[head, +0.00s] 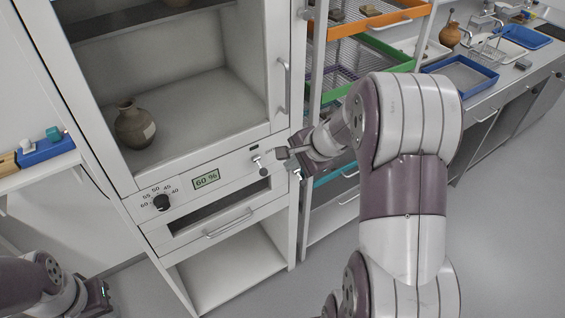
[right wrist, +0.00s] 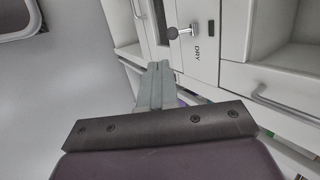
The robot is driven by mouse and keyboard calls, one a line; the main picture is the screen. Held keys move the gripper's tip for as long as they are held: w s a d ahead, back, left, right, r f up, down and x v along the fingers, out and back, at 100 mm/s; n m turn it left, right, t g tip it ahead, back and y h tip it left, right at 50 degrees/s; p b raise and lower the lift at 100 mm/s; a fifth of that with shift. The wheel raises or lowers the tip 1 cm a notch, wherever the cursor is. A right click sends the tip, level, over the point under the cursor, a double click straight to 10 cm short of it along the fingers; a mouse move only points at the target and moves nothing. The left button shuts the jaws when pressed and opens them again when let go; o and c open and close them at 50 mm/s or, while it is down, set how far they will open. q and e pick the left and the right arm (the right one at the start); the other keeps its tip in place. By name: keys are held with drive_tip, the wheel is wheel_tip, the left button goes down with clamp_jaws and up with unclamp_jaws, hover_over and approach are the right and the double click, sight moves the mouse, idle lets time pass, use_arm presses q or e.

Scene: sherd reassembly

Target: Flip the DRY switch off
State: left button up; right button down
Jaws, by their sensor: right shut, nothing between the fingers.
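The DRY switch (head: 262,170) is a small metal toggle on the cabinet's front panel, right of the display. My right gripper (head: 281,154) is shut and empty, close to the right of the switch in the head view. Its fingers (right wrist: 158,67) lie together in the right wrist view, with a small visible gap to the switch tip. My left arm shows at the lower left; its gripper's jaw state is unclear.
The panel carries a display (head: 206,179) reading 60 % and a black dial (head: 161,202). A brown pot (head: 134,124) stands inside the cabinet above. A drawer handle (head: 228,223) sits below. A rack with coloured trays (head: 372,62) stands to the right, behind my right arm.

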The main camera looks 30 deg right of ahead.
use_arm(q)
drive_tip(key=shift+w+f, duration=0.35)
drive_tip(key=shift+w, duration=0.3)
use_arm(e)
drive_tip(key=s+r, duration=0.1)
drive_tip(key=s+d+r, duration=0.1)
drive_tip(key=shift+s+r, duration=0.1)
drive_tip(key=shift+s, duration=0.25)
use_arm(q)
drive_tip(key=shift+s, duration=0.1)
use_arm(e)
drive_tip(key=shift+s, duration=0.1)
